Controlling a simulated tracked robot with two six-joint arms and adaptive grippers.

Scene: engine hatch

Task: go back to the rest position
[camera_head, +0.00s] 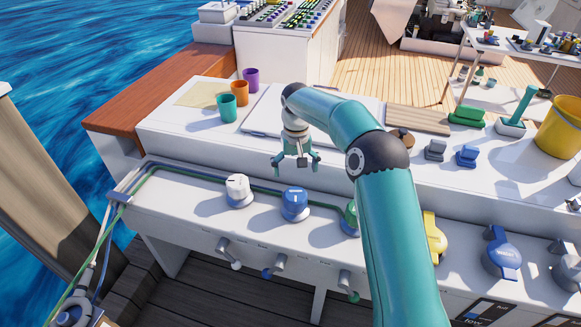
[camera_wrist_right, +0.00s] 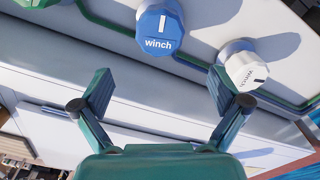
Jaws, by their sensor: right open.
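My right gripper (camera_head: 297,163) hangs above the white console, behind the row of knobs, with its fingers spread and nothing between them. In the right wrist view the open fingers (camera_wrist_right: 158,95) show with bare white surface between them. A blue knob marked "winch" (camera_wrist_right: 160,27) lies ahead of the fingertips, apart from them; it also shows in the head view (camera_head: 294,204). A white knob (camera_head: 238,190) stands left of it, and a green knob (camera_head: 350,218) is partly hidden by my right arm. My left gripper is not in view.
Purple, orange and teal cups (camera_head: 239,93) stand at the console's back left. A yellow bucket (camera_head: 560,128), a green brush (camera_head: 467,116) and yellow and blue valve handles (camera_head: 502,255) are on the right. Blue and green hoses (camera_head: 170,170) run along the console. Small taps (camera_head: 275,266) stick out in front.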

